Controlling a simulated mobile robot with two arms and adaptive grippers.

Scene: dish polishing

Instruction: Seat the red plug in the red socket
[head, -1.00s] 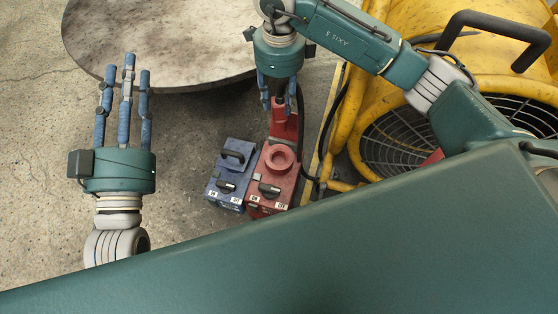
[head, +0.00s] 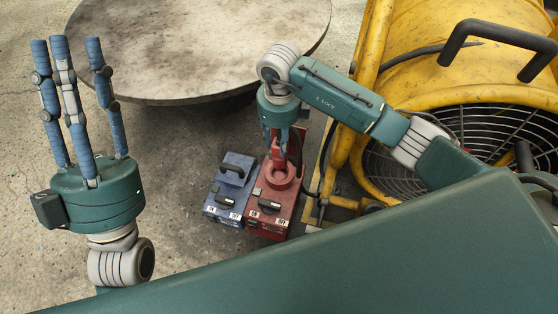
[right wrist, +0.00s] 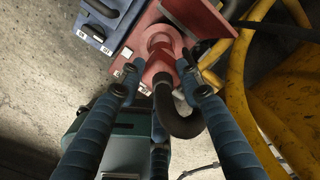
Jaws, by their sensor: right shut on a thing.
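The red socket box (head: 268,207) stands on the floor, with a round red socket ring (head: 281,177) on top and a raised red lid behind it. My right gripper (head: 277,143) is above the back of the ring, fingers pointing down. In the right wrist view its fingers close from both sides on the red plug (right wrist: 160,74), whose thick black cable (right wrist: 182,124) bends away. The plug's front is at the socket ring (right wrist: 161,42); I cannot tell how far in it sits. My left gripper (head: 67,45) is open and empty, fingers spread upward, at the far left.
A blue socket box (head: 231,188) stands close against the red box's left side. A yellow fan (head: 430,75) with a frame is close on the right. A round worn tabletop (head: 200,45) is behind. Bare floor lies to the left.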

